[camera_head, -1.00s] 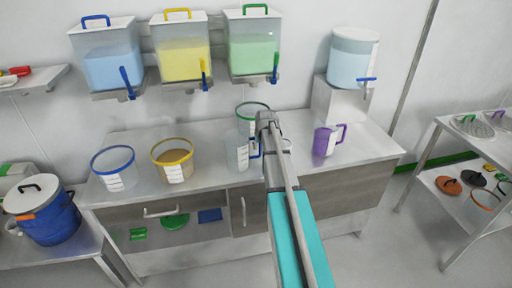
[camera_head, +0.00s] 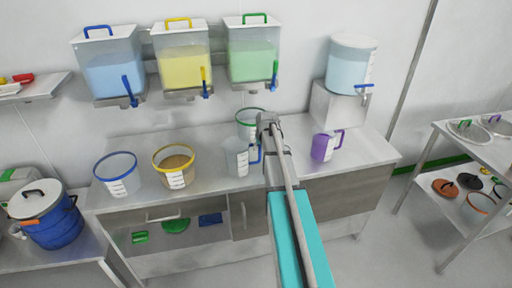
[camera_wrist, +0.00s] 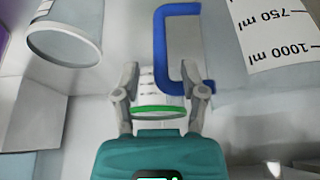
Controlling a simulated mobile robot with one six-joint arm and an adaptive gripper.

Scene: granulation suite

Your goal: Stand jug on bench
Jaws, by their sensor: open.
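A clear jug (camera_head: 237,158) with a blue handle stands upright on the steel bench (camera_head: 212,192). In the wrist view the jug's wall with 750 and 1000 ml marks (camera_wrist: 280,35) is at upper right, and its blue handle (camera_wrist: 161,45) is at top centre. My gripper (camera_head: 267,122) is at the handle side of the jug. In the wrist view my gripper (camera_wrist: 165,82) is open, with nothing held. The handle's long bar shows between the fingertip lines, its lower end by the right finger. I cannot tell whether they touch.
Blue-rimmed (camera_head: 116,176) and yellow-rimmed (camera_head: 174,167) buckets stand left of the jug, a green-rimmed one (camera_head: 250,122) behind it. A purple jug (camera_head: 322,147) stands to the right. Dispensers with taps hang above, including the green-filled one (camera_head: 252,62). The bench's front strip looks clear.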

